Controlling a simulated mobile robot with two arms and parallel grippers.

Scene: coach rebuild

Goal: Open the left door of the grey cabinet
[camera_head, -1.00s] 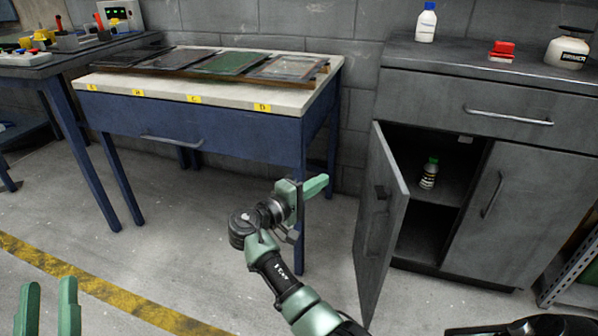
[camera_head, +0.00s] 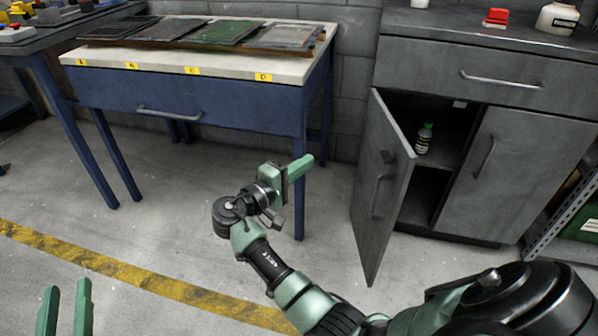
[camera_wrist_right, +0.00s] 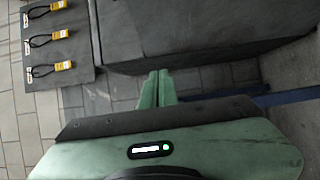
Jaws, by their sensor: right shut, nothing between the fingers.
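The grey cabinet (camera_head: 535,165) stands at the right in the head view. Its left door (camera_head: 378,215) is swung well outward, with its bar handle on the face toward the left. A small dark bottle with a green cap (camera_head: 424,139) stands inside on a shelf. My right gripper (camera_head: 301,167) is shut and empty, left of the open door and apart from it. Its closed fingers also show in the right wrist view (camera_wrist_right: 156,88). My left gripper (camera_head: 65,310) is open and empty at the lower left, far from the cabinet.
A blue workbench (camera_head: 190,110) with a drawer and flat panels on top stands left of the cabinet. The cabinet's right door (camera_head: 510,175) and drawer (camera_head: 500,75) are shut. Free floor with a yellow stripe (camera_head: 130,272) lies in front.

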